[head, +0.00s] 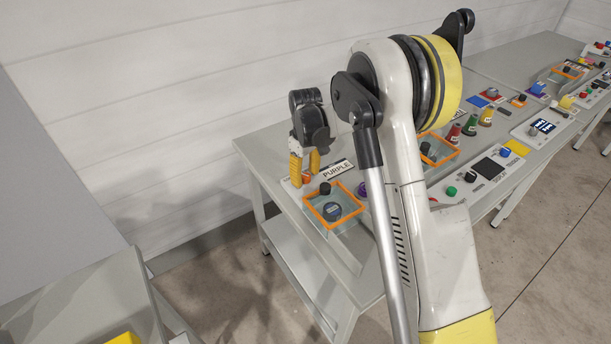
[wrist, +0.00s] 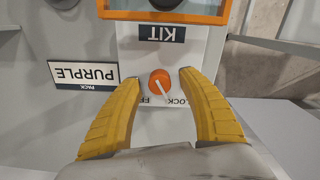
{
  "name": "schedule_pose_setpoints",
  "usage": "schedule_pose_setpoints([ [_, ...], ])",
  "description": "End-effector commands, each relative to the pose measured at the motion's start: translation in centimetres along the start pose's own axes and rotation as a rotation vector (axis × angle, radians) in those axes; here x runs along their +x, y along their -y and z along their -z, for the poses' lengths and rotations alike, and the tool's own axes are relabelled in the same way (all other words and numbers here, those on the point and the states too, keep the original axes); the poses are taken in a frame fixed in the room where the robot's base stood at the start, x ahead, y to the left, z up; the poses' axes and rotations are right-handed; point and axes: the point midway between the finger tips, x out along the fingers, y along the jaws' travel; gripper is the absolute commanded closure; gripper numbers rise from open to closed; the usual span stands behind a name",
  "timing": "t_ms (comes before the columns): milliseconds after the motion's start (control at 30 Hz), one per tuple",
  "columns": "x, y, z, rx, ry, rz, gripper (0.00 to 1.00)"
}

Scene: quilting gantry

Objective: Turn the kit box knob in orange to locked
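The kit box knob (wrist: 160,82) is a round orange dial with a white pointer line, on a white plate marked KIT. The line slants down and right in the wrist view, near the upside-down, partly hidden labels; LOCK is the right one. My gripper (wrist: 158,80) is open and empty, its yellow fingers on either side of the knob, with a gap visible on both sides. In the head view my gripper (head: 304,170) points down over the orange knob (head: 306,178).
A PURPLE sign (wrist: 83,74) lies beside the knob plate. A purple knob (head: 363,189) stands to the right of the box. Further along the bench are another orange-rimmed box (head: 440,150) and several thread spools (head: 470,125). The wall is close behind the bench.

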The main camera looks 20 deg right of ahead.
Motion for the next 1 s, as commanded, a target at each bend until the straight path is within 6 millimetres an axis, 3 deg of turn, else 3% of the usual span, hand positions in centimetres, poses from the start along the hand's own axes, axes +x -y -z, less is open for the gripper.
schedule_pose_setpoints([
  [233, -0.9, 0.0, 0.0, 0.0, 0.001, 0.0, 0.52],
  [700, -10.3, 0.0, 0.0, 0.0, 0.0, 0.0, 0.52],
  [1000, -12.1, 0.0, 0.0, 0.0, 0.0, 0.0, 0.52],
])
